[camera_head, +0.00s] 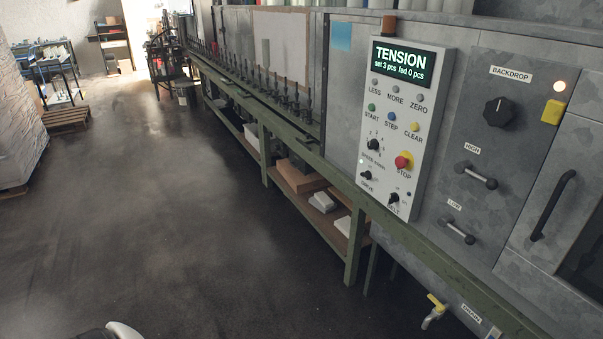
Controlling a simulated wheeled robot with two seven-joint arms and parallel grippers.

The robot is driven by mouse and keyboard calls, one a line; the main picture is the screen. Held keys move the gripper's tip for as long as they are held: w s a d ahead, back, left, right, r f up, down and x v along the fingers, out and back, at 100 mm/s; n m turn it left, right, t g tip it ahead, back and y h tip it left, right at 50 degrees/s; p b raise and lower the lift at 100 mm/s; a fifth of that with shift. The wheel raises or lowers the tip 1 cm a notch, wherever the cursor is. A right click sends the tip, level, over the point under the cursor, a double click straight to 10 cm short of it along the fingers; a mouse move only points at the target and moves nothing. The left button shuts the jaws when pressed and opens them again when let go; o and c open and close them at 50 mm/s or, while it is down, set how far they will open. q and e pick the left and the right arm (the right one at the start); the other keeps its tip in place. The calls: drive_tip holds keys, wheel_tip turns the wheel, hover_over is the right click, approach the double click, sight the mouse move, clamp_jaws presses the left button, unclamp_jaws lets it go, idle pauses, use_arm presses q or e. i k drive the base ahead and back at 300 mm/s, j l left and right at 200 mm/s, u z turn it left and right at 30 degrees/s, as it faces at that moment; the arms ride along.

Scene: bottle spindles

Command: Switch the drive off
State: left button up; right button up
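The control panel (402,125) is a light box on the grey machine front, right of centre. Its drive knob (365,176) is a small black rotary knob above the label DRIVE, low on the panel's left side. Its pointer position is too small to read. A small pale lamp (361,161) above it looks lit. The display (400,62) reads TENSION, set 3 pcs, fed 0 pcs. The belt knob (393,199) is at lower right. Neither of my grippers is in view.
A black speed knob (373,144) is just above the drive knob. A green bench frame (352,245) runs below the panel, with boxes (300,177) on its shelf. A drain tap (434,308) sticks out low. The floor (190,220) to the left is clear.

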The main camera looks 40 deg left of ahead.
sight(367, 175)
drive_tip(key=u, duration=0.9)
